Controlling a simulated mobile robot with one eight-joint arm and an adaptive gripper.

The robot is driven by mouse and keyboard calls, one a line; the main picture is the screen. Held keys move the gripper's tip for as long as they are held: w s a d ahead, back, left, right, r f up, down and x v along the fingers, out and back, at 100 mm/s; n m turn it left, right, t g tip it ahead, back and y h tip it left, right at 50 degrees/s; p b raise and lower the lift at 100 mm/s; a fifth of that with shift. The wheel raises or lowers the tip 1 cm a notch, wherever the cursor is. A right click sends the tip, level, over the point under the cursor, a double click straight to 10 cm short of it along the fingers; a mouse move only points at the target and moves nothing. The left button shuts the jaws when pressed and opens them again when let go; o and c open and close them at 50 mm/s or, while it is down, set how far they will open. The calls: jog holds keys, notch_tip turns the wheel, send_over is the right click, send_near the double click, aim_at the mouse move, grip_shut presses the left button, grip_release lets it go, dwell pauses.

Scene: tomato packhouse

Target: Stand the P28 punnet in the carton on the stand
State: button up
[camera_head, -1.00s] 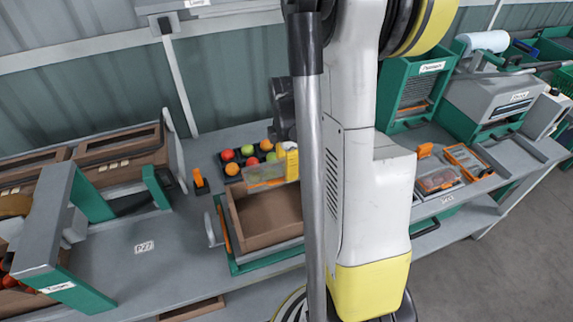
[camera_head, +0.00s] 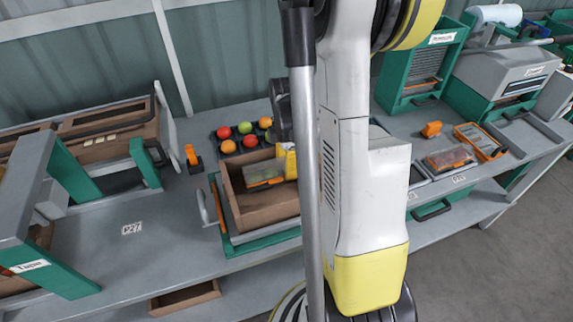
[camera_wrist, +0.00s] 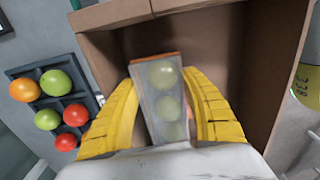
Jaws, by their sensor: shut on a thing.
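The punnet (camera_head: 263,174) is a small clear box with an orange edge. In the wrist view the punnet (camera_wrist: 160,97) holds several green-yellow tomatoes and sits between the yellow fingers of my gripper (camera_wrist: 160,78), which is shut on it. In the head view my gripper (camera_head: 287,160) is partly hidden by my arm. The brown open carton (camera_head: 270,213) rests tilted on the grey and green stand (camera_head: 248,247). The punnet overlaps the carton's opening at its back part. I cannot tell whether it touches the carton's floor or walls. No P28 label is readable.
A dark tray (camera_head: 213,144) with red, orange and green tomatoes lies behind the carton. A green tape frame (camera_head: 60,270) stands at the left. Another punnet (camera_head: 449,157) lies at the right. The bench around the C27 label (camera_head: 132,229) is clear.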

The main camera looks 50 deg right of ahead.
jog(key=shift+f, duration=0.35)
jog(key=shift+r, duration=0.1)
jog(key=o, duration=1.4)
jog(key=c, duration=0.3)
jog(key=shift+r+p, duration=3.6)
jog(key=shift+r, duration=1.45)
